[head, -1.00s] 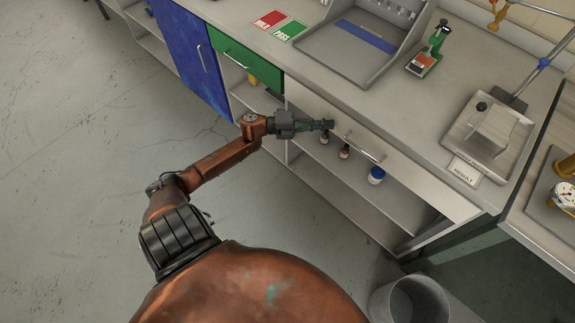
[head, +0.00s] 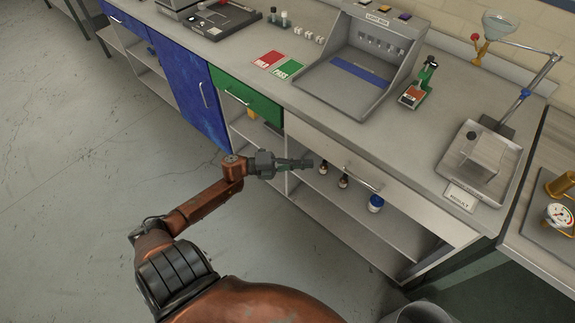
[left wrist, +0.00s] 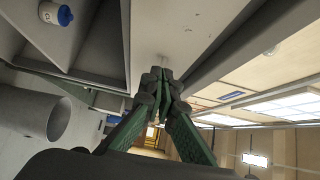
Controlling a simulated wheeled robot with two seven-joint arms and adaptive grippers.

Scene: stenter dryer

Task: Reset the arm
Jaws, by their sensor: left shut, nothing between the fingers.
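My left arm (head: 205,208) reaches from the bottom of the head view toward the bench front. My left gripper (head: 308,163) is shut and empty, beside the drawer with a bar handle (head: 362,179) and to its left in the picture. In the left wrist view its green-padded fingers (left wrist: 161,88) meet at the tips with nothing between them. My right gripper is not in view.
A bench with a light box (head: 362,62) and a green drawer (head: 245,95) runs along the back. Small bottles and a blue-capped jar (head: 376,203) stand on the shelf below. A bin (left wrist: 35,115) is nearby. The floor at left is clear.

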